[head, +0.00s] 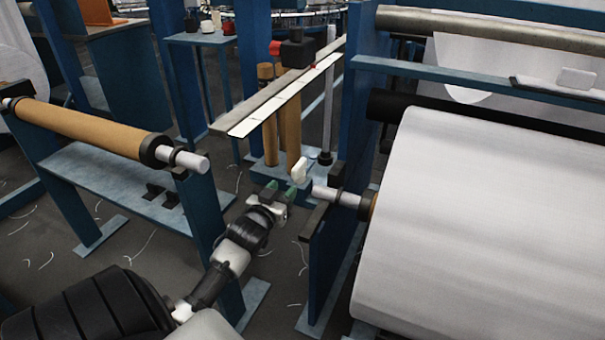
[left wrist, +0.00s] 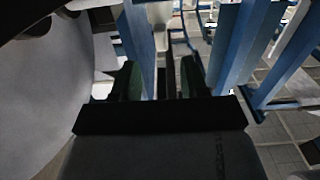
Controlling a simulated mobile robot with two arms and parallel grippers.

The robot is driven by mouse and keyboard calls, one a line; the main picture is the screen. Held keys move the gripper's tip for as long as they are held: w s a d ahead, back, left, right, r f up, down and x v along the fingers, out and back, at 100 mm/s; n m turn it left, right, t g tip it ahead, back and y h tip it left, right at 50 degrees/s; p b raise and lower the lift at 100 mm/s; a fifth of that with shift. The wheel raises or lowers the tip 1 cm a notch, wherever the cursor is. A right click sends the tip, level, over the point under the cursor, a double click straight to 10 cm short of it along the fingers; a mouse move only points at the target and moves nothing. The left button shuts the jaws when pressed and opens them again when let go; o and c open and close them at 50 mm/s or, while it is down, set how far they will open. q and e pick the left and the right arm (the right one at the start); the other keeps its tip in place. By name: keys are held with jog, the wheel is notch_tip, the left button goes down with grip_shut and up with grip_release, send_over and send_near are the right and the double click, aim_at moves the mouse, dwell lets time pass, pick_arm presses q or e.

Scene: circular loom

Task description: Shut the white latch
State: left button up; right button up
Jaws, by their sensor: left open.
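A small white piece that looks like the latch (head: 300,170) stands upright near the inner end of the white fabric roll's shaft, by the blue frame post. My left gripper (head: 283,191) reaches up from the bottom of the head view, its greenish fingertips just below and left of the latch. The gripper is open, and I cannot tell whether it touches the latch. In the left wrist view the two dark green fingers (left wrist: 160,80) stand apart. A pale piece (left wrist: 158,12) shows beyond the gap between them, perhaps the latch. My right gripper is not in view.
A large white fabric roll (head: 480,215) fills the right side. A brown roll (head: 85,130) lies on a blue stand at left. A blue post (head: 335,240) rises close right of my gripper. Bare floor (head: 140,260) with thread scraps lies between the stands.

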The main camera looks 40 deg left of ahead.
aim_at(299, 168)
pick_arm(q)
jog(key=b+x, duration=0.1)
jog(key=x, duration=0.4)
jog(key=shift+w+a+r, duration=0.1)
jog(key=shift+w+a, duration=0.05)
jog(key=b+x, duration=0.1)
jog(key=x, duration=0.3)
jog(key=shift+w+a, duration=0.15)
jog(key=shift+w, duration=0.4)
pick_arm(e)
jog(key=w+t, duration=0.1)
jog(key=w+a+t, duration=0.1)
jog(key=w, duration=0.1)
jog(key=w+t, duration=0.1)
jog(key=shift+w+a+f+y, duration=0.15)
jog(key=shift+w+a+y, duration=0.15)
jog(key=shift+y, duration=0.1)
pick_arm(q)
grip_shut()
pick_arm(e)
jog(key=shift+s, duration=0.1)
